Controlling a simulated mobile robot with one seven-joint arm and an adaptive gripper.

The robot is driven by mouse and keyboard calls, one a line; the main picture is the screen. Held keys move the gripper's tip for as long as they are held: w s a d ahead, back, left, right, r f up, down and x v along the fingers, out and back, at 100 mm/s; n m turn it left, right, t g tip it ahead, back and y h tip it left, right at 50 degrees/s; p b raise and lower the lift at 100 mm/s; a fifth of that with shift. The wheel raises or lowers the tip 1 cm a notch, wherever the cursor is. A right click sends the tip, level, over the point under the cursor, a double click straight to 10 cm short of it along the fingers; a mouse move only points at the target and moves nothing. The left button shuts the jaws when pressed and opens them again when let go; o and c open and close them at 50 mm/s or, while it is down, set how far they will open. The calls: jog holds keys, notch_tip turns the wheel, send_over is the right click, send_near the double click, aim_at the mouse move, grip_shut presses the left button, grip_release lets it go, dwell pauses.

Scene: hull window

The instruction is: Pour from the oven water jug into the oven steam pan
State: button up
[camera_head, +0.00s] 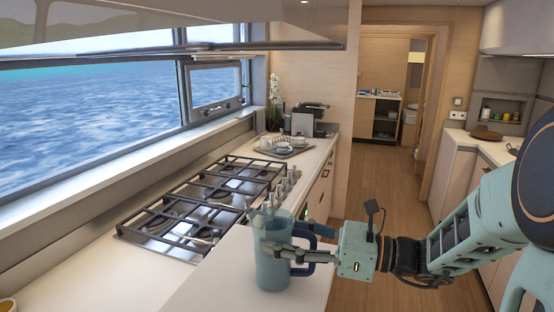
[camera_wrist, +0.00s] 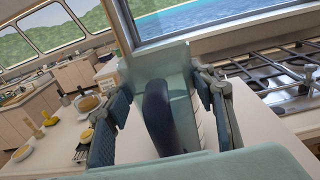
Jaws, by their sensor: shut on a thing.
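The water jug (camera_head: 271,265) is a tall, see-through blue-teal jug with a dark blue handle. It stands upright over the near white counter; I cannot tell whether its base touches the counter. I cannot make out a steam pan in either view.
A gas hob (camera_head: 205,205) with black grates lies behind and left of the jug, its knobs along the right edge. A tray with cups (camera_head: 283,147) and a coffee machine (camera_head: 308,120) stand further back. The wooden floor (camera_head: 385,190) is clear. Plates and bottles (camera_wrist: 45,118) show in the wrist view.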

jog(key=shift+r+p, duration=1.55)
jog(key=shift+p, duration=0.2)
jog(key=shift+r+p, duration=2.2)
jog(key=shift+r, duration=0.75)
